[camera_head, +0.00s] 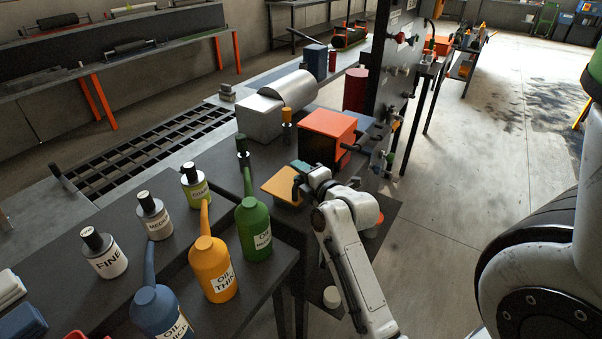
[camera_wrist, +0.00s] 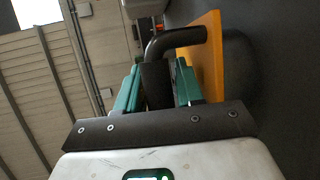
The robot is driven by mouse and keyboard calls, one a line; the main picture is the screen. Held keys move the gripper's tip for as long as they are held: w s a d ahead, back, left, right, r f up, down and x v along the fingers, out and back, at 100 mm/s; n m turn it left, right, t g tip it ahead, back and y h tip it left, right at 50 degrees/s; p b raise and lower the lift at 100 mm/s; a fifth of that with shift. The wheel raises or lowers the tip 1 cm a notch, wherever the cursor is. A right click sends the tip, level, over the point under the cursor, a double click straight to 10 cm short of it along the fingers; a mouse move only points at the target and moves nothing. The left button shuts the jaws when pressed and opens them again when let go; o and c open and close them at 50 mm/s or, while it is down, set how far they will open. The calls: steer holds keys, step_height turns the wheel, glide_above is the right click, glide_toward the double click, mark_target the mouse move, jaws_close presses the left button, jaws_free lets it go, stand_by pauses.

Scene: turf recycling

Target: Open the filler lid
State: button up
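A flat yellow-orange panel (camera_head: 283,186), which I take for the filler lid, lies near the dark bench in front of the red-orange box. It also shows in the wrist view (camera_wrist: 208,58), edge-on, with a bent black handle (camera_wrist: 178,38) beside it. My gripper (camera_head: 303,168) is at the panel's right side in the head view. In the wrist view its teal fingers (camera_wrist: 157,88) stand on both sides of the handle's bar, close against it. The panel's hinge cannot be made out.
The red-orange box (camera_head: 328,124) with a dark front stands just behind my gripper. Green (camera_head: 254,230), yellow (camera_head: 212,268) and blue (camera_head: 160,309) oil bottles stand at the left front. A dark tool panel (camera_head: 392,65) rises behind. Open floor (camera_head: 470,140) lies to the right.

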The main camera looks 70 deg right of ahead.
jaws_close()
stand_by(0.3)
steer(key=shift+r, duration=0.15)
